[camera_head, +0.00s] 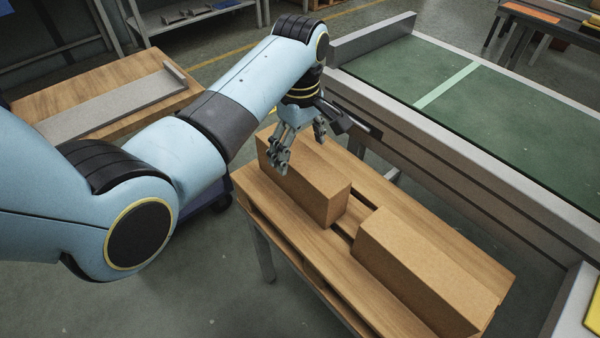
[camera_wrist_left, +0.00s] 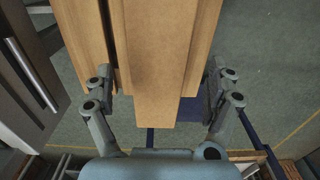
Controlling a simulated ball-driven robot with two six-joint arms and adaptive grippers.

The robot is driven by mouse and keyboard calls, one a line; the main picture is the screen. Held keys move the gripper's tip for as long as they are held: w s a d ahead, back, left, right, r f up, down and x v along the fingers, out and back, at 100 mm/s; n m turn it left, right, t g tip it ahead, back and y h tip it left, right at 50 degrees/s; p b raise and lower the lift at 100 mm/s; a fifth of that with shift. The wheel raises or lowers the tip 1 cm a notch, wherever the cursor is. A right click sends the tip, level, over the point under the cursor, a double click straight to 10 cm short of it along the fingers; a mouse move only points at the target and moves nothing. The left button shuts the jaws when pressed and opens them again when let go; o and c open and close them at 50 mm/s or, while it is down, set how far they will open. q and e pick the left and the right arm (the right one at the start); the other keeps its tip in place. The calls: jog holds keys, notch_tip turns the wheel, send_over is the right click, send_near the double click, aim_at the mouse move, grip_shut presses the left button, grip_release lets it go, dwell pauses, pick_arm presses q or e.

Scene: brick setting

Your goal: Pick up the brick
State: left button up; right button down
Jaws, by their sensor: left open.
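Two long brown bricks lie on a slatted wooden bench (camera_head: 262,202). The far brick (camera_head: 318,188) is at the bench's far left end, and the near brick (camera_head: 425,268) is at its near right end. My left gripper (camera_head: 301,152) is open at the far end of the far brick, with one finger on each side of it in the head view. In the left wrist view, the brick (camera_wrist_left: 158,50) runs between the open fingers of my left gripper (camera_wrist_left: 160,82), with gaps on both sides. My right gripper is not in view.
A conveyor with a green belt (camera_head: 480,115) and a raised grey side runs along the right of the bench. A wooden table (camera_head: 100,85) with a grey slab stands at the left, behind my arm. Bare floor lies in front of the bench.

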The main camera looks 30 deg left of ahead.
pick_arm(q)
notch_tip(320, 180, down, 8)
jog(key=shift+w+a+b, duration=0.1)
jog(key=shift+w+b, duration=0.05)
jog(key=shift+b, duration=0.5)
jog(key=c, duration=1.5)
jog(key=shift+r, duration=0.1)
jog(key=shift+c, duration=0.6)
